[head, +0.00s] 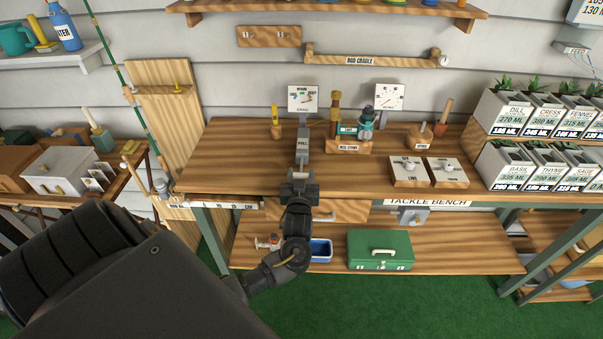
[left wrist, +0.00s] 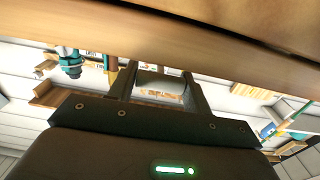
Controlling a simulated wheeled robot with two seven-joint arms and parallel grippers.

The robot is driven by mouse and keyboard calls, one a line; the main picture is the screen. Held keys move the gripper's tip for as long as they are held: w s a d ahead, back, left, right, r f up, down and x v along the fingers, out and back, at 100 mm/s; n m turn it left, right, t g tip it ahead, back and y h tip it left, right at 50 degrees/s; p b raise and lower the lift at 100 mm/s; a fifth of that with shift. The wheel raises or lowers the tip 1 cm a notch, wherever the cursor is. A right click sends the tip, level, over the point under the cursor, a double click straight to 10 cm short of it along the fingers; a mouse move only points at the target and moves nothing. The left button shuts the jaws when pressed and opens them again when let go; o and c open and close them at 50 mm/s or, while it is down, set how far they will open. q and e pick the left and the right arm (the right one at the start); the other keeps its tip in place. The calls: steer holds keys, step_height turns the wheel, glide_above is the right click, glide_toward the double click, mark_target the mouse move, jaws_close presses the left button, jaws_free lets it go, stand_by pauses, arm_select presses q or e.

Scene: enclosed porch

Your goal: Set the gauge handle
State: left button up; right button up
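The drag gauge (head: 303,98) stands at the back of the bench as a white sign on a grey post. A grey part marked PULL (head: 303,144) shows below it, toward the bench front. My left gripper (head: 302,165) is directly in front of that part, in line with it. In the left wrist view the two fingers (left wrist: 160,80) stand apart, with a pale grey shape between them. I cannot tell whether they touch it. My gripper and forearm hide the handle's near side. My right gripper is in neither view.
The tackle bench (head: 240,150) holds a reel stand (head: 348,147), a white dial (head: 388,97) and two switch plates (head: 410,172) to the right. A green box (head: 380,250) and blue tray (head: 320,250) sit on the lower shelf. Planters (head: 510,165) stand at far right.

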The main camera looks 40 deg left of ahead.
arm_select(q)
steer(key=o, duration=0.4)
steer(key=shift+s+d, duration=0.1)
steer(key=shift+s, duration=0.05)
steer(key=shift+s+d, duration=0.15)
steer(key=shift+b+v, duration=1)
steer(key=shift+v, duration=4.2)
